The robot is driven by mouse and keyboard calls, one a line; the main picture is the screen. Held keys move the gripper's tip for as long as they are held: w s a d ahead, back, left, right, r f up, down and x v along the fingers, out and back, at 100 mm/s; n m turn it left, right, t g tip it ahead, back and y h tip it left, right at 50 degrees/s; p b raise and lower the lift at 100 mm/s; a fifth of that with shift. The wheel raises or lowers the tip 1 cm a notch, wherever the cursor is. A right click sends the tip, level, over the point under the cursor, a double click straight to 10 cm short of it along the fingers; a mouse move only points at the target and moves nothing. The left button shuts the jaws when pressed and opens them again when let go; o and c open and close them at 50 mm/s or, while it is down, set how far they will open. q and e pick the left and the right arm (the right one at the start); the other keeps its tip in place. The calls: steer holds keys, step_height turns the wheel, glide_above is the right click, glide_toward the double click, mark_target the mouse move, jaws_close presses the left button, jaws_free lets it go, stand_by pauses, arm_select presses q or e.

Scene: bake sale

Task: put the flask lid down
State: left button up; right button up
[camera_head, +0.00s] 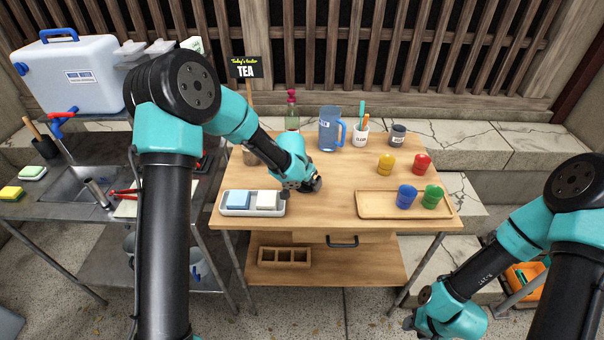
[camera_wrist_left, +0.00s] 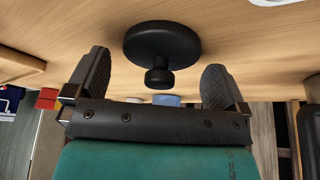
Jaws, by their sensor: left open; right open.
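The flask lid, a black disc with a small round knob (camera_wrist_left: 160,50), shows in the left wrist view with its flat side against the wooden table top. My left gripper (camera_wrist_left: 158,85) is open, with one finger on each side of the knob and a gap on both sides. In the head view my left gripper (camera_head: 312,184) is low over the middle of the table, and the lid cannot be told apart from its dark parts there. My right gripper (camera_head: 412,322) is open and empty, low at the right, away from the table. I cannot pick out the flask.
A white tray with sponge-like blocks (camera_head: 224,210) lies left of my left gripper. A wooden tray (camera_head: 375,207) with blue and green cups is at the right. Yellow cup (camera_head: 386,163), red cup (camera_head: 422,164), blue pitcher (camera_head: 328,130) and bottle (camera_head: 292,112) stand behind.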

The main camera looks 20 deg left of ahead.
arm_select(q)
steer(key=shift+r, duration=0.1)
steer(key=v, duration=1.2)
stand_by(0.6)
